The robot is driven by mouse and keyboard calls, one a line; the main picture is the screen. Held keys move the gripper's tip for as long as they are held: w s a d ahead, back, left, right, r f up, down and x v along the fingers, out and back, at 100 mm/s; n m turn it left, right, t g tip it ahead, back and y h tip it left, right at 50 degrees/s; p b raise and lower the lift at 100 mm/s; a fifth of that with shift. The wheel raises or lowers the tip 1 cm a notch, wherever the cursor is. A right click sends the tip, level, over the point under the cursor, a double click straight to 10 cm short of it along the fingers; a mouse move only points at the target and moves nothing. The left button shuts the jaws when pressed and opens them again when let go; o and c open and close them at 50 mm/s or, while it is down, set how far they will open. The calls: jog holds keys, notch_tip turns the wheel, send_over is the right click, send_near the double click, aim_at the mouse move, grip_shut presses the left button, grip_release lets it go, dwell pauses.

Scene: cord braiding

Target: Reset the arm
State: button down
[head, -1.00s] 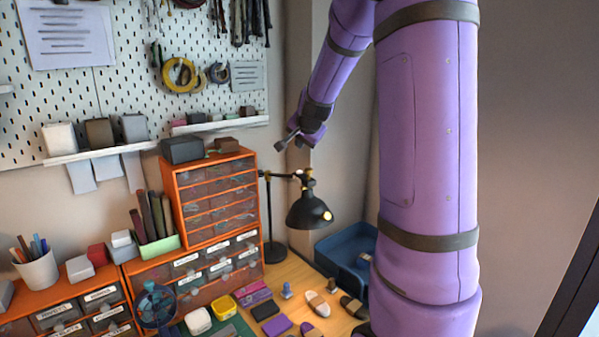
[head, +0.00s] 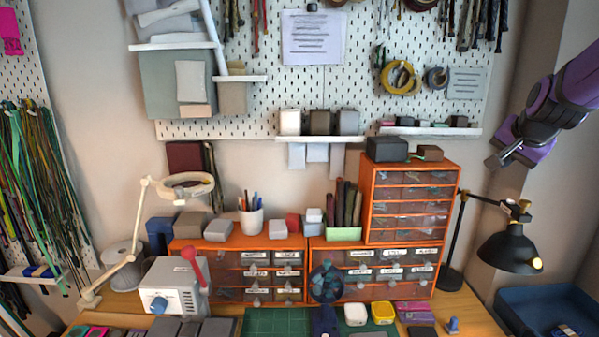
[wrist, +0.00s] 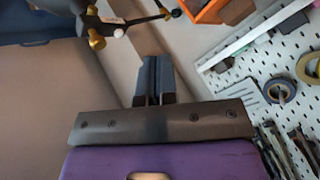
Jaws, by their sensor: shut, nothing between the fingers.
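My gripper (head: 497,160) is at the right in the head view, raised in front of the wall beside the pegboard. It is on the end of my purple arm, above the black desk lamp (head: 510,250). In the wrist view my gripper (wrist: 152,62) has its dark fingers together. It is shut and empty, and touches nothing that I can see. The lamp's arm with its brass joints (wrist: 97,40) shows at the top of the wrist view.
Orange drawer units (head: 368,215) stand at the back of the wooden table (head: 465,312). A blue tray (head: 535,296) is at the right. A white lamp (head: 135,225) and a grey machine (head: 175,288) are at the left. The pegboard (head: 300,95) holds cords and tape rolls.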

jog(key=s+a+n+g+y, duration=0.1)
jog(key=s+a+n, duration=0.4)
jog(key=s+a, duration=0.4)
jog(key=s+a+n+g+y, duration=0.1)
jog(key=s+a+n, duration=0.5)
jog(key=s, duration=1)
jog(key=a, duration=0.3)
jog(key=shift+s+a+f+g, duration=0.35)
jog(key=shift+g, duration=0.05)
dwell(1.5)
